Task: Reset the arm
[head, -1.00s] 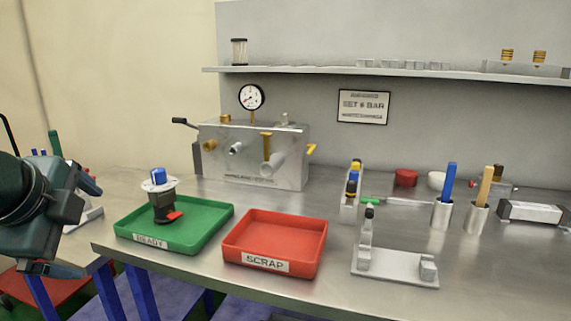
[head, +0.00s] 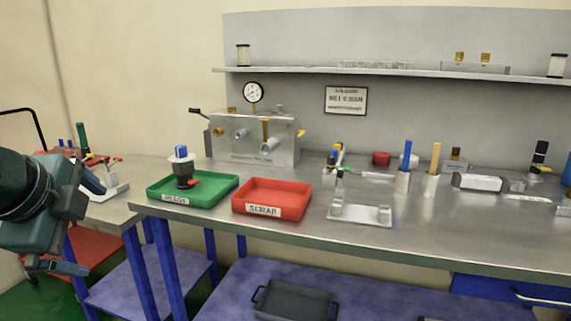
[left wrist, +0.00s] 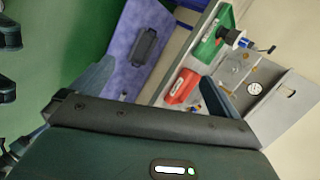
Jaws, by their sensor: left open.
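My left gripper (head: 82,224) is at the left edge of the head view, in front of the bench and apart from everything on it. It is open and empty. Its two spread fingers also show in the left wrist view (left wrist: 160,88), with nothing between them but distant background. My right gripper is not in view. A blue-topped part with a pale flange and dark base (head: 183,166) stands in the green READY tray (head: 222,190). The red SCRAP tray (head: 272,199) beside it is empty.
The steel bench (head: 440,232) holds a metal test rig (head: 255,138) with a gauge, a grey fixture (head: 360,214) and tool cups (head: 402,182). A dark tray (head: 293,303) lies on the blue lower shelf. A red cart (head: 95,255) stands at the left.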

